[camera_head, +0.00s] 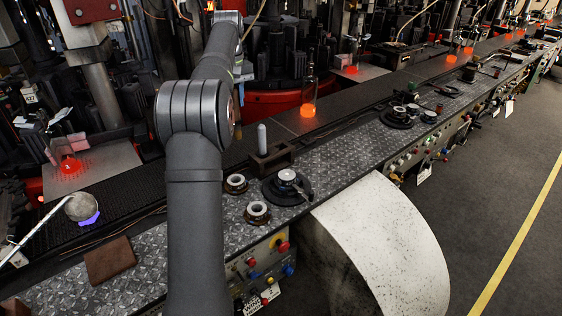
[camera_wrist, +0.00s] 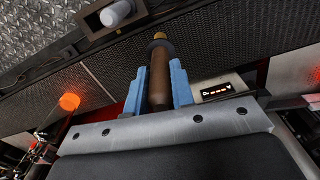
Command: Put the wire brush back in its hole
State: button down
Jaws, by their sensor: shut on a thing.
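In the wrist view, my gripper (camera_wrist: 159,82) has its two blue fingers shut on the wire brush (camera_wrist: 160,86). The brush has a dark brown handle and a brass-coloured end that points toward the top of the picture. A dark holder block (camera_wrist: 112,33) is at the top of this view, beyond the brush tip, with a pale grey cylinder (camera_wrist: 116,13) standing in it. In the head view, the holder (camera_head: 273,160) stands on the machine's ledge with the grey cylinder (camera_head: 262,138) upright at its left. My gripper and the brush do not show in the head view.
Two ring-shaped parts (camera_head: 257,213) and a dark round fitting (camera_head: 287,188) sit near the holder on the tread-plate ledge (camera_head: 340,151). A glowing bottle (camera_head: 308,108) stands on the conveyor behind. A brown block (camera_head: 109,259) lies at the left front.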

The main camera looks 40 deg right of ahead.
jog(key=s+d, duration=0.6)
jog(key=d, duration=0.6)
notch_tip(320, 180, down, 10)
jog(key=shift+s, duration=0.4)
jog(key=shift+f, duration=0.45)
jog(key=c, duration=1.2)
grip_release()
jog(key=shift+c, duration=0.2)
jog(key=shift+r, duration=0.15)
notch_tip(320, 180, up, 13)
